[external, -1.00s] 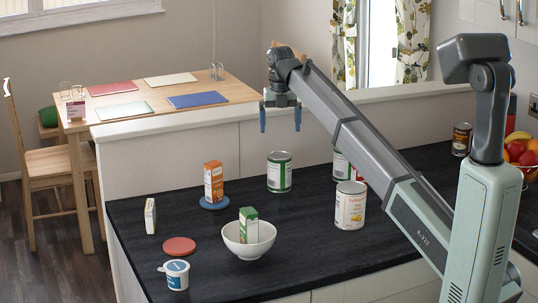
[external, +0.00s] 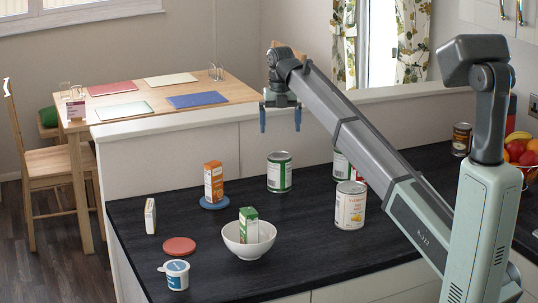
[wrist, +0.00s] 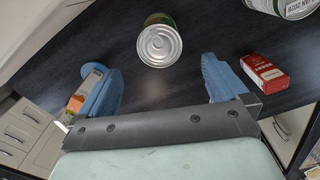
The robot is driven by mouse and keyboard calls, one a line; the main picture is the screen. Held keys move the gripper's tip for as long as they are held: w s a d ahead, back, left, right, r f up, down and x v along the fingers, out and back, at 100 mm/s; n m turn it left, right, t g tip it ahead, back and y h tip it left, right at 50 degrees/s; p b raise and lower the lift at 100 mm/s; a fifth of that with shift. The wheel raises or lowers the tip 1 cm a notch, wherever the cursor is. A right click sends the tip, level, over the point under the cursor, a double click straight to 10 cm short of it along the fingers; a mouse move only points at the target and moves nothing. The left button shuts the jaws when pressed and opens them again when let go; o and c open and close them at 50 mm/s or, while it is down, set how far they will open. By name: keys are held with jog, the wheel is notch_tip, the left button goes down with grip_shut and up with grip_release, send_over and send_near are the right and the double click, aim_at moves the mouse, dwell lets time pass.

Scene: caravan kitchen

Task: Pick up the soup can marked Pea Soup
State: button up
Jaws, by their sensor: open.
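A green-and-white can (external: 279,172) stands upright on the dark worktop. My gripper (external: 280,118) is open and empty above it, well clear of its lid. In the wrist view the can's silver lid (wrist: 160,46) lies ahead of and between my two blue fingers (wrist: 148,68). A second green-and-white can (external: 341,166) stands to its right, partly hidden by my arm; a can with part of a label (wrist: 296,9) shows at the wrist view's top right. I cannot read Pea Soup on any can.
A white-and-orange can (external: 350,207) stands nearer the front. An orange carton (external: 213,181) stands on a blue disc (external: 214,203) to the left. A white bowl (external: 249,243) holds a small green carton (external: 248,222). A red box (wrist: 265,76) lies right of my fingers in the wrist view.

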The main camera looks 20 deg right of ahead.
jog(key=m+t+y, duration=0.1)
jog(key=m+t, duration=0.3)
jog(key=m, duration=2.5)
send_near(283, 157)
jog(key=x, duration=0.8)
jog(key=shift+w, duration=0.1)
jog(key=shift+w+x, duration=0.15)
jog(key=shift+x, duration=1.2)
jog(key=shift+w+x, duration=0.2)
jog(key=shift+x, duration=1.1)
jog(key=shift+r, duration=0.1)
